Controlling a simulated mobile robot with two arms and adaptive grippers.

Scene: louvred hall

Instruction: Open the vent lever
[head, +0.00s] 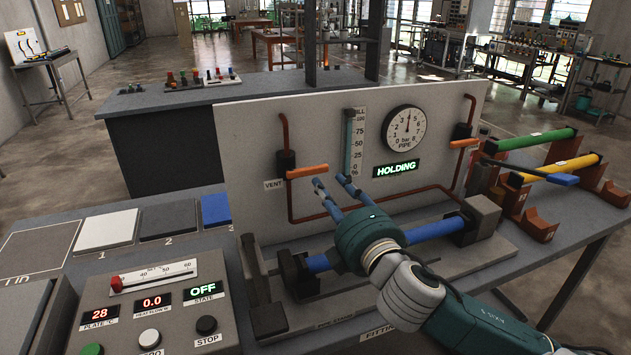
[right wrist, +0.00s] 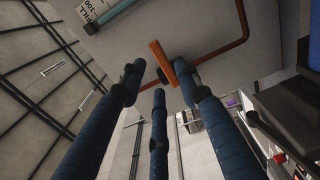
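The vent lever (head: 307,171) is an orange bar on a black valve body (head: 286,160) above the VENT label (head: 274,184), on the white upright panel. It sticks out roughly level to the right. Contact cannot be told. My left gripper is not in view.
A blue pipe (head: 432,230) lies below my right wrist. A control box (head: 150,310) stands front left.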

